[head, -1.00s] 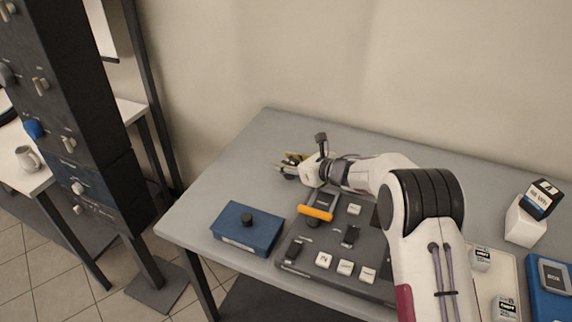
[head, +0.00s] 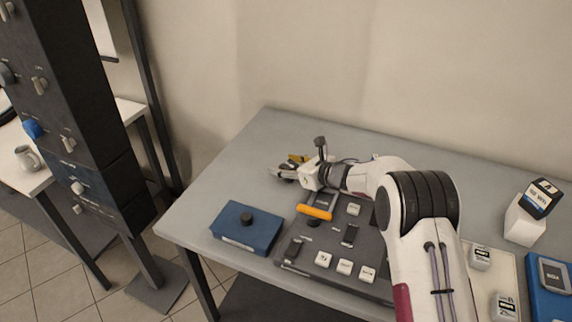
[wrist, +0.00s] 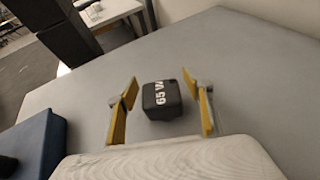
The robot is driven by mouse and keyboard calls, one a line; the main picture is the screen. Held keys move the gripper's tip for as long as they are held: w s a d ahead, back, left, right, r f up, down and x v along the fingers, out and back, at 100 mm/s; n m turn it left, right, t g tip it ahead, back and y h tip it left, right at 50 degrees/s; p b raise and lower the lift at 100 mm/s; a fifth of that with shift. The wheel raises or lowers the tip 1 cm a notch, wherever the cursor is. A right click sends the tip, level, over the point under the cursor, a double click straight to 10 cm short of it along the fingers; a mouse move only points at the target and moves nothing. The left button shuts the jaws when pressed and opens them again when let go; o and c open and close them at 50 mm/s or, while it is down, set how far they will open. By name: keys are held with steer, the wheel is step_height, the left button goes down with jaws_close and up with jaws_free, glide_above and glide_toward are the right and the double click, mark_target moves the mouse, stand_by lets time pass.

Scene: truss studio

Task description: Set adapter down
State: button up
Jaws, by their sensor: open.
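The adapter (wrist: 161,100) is a small dark block with white lettering, in the wrist view. It appears to rest on the grey table (wrist: 245,75). My gripper (wrist: 160,97) is open, with its yellow-padded fingers on either side of the adapter and visible gaps between pads and block. In the head view my gripper (head: 283,170) is low over the table's back left part, and the adapter cannot be made out there.
A blue box with a black knob (head: 247,229) stands at the table's left front. A dark panel with switches and an orange handle (head: 314,212) lies beside it. A black-and-white block (head: 541,199) sits on a white stand at right.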

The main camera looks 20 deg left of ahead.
steer(key=shift+d+r, duration=0.1)
steer(key=shift+r, duration=0.05)
steer(key=shift+s+d+r, duration=0.15)
steer(key=shift+d+r, duration=0.1)
steer(key=shift+d, duration=0.15)
steer(key=shift+v, duration=5.45)
steer(key=shift+f, duration=0.1)
